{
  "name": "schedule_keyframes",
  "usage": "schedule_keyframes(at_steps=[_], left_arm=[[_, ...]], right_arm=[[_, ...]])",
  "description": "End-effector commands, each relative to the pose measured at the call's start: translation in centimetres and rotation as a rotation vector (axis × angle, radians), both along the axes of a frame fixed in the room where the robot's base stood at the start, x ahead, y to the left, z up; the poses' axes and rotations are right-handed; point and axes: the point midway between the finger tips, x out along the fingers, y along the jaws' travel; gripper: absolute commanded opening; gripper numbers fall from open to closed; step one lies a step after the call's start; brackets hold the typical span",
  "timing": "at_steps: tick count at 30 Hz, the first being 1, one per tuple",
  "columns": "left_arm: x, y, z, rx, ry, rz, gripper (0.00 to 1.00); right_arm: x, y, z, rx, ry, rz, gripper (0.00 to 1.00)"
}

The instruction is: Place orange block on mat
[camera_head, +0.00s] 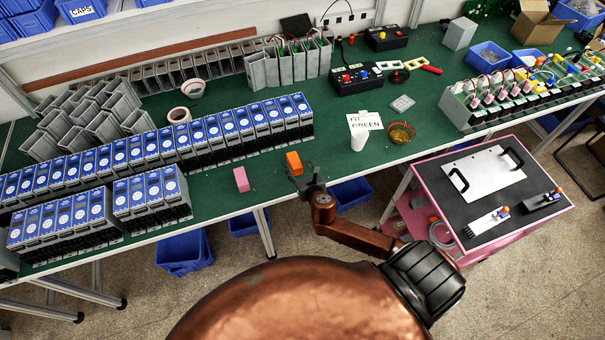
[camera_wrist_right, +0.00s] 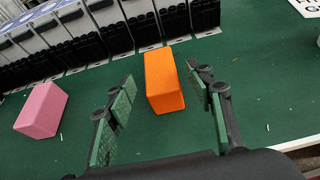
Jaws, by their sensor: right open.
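The orange block (camera_head: 294,163) lies on the green surface (camera_head: 330,150) of the long workbench, near its front edge. In the right wrist view the orange block (camera_wrist_right: 163,80) appears between the two fingers of my right gripper (camera_wrist_right: 162,85), with green showing on both sides, so it is not gripped. My right gripper (camera_head: 305,180) is open, at the block's near side in the head view. A separate mat cannot be clearly told apart; the bench top is green, and the pink cart has a dark top (camera_head: 490,215). My left gripper is not in view.
A pink block (camera_head: 241,179) lies left of the orange block; it also shows in the wrist view (camera_wrist_right: 41,110). Rows of blue-faced units (camera_head: 230,125) stand behind. A white cup (camera_head: 359,138) and an amber bowl (camera_head: 400,132) stand to the right.

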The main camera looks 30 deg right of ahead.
Motion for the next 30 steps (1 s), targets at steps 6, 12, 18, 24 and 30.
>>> schedule_keyframes(at_steps=[6, 12, 18, 24, 30], left_arm=[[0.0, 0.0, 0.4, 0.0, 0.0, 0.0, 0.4], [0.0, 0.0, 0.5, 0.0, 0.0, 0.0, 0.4], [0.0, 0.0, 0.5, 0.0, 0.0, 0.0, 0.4], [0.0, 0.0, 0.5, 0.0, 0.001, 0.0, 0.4], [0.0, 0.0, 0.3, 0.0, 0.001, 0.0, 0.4]], right_arm=[[-4.1, 1.0, 1.7, 0.002, 0.002, 0.001, 0.49], [-6.0, 1.5, 2.6, 0.001, 0.0, 0.001, 0.49], [-6.5, 1.5, 2.8, 0.001, 0.0, 0.0, 0.49], [-6.5, 1.5, 2.8, 0.003, 0.0, -0.002, 0.49], [-7.8, 0.4, 1.3, 0.223, 0.004, -0.155, 0.49]])
